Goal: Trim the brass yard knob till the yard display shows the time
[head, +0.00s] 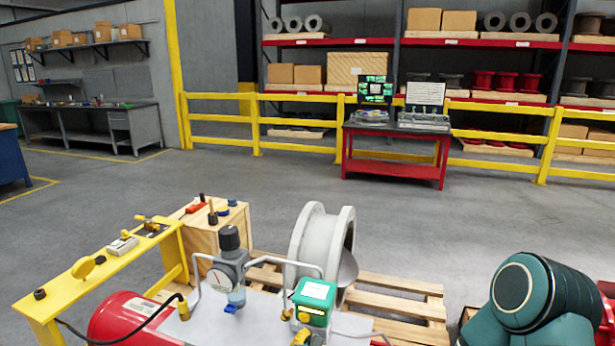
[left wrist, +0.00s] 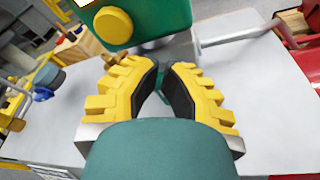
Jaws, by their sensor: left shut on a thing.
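A round yellow-brass knob (left wrist: 113,25) sits on the face of a green box (left wrist: 155,25) in the left wrist view. In the head view the green box (head: 312,304) stands at the bottom centre with a pale panel (head: 318,290) on top; its writing is too small to read. My left gripper (left wrist: 165,72) is just below the box, its yellow fingers closed in, apart from that round knob. Another yellow-brass knob (head: 82,267) stands on the yellow beam at left. I cannot tell which is the yard knob. My right gripper is not seen.
A regulator with a dial (head: 228,265) and bent grey pipes crowd the box's left. A grey wheel (head: 318,242) stands behind it on a pallet. A red stand (head: 396,168) with a dark green-lit screen (head: 376,90) is far off. The floor between is clear.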

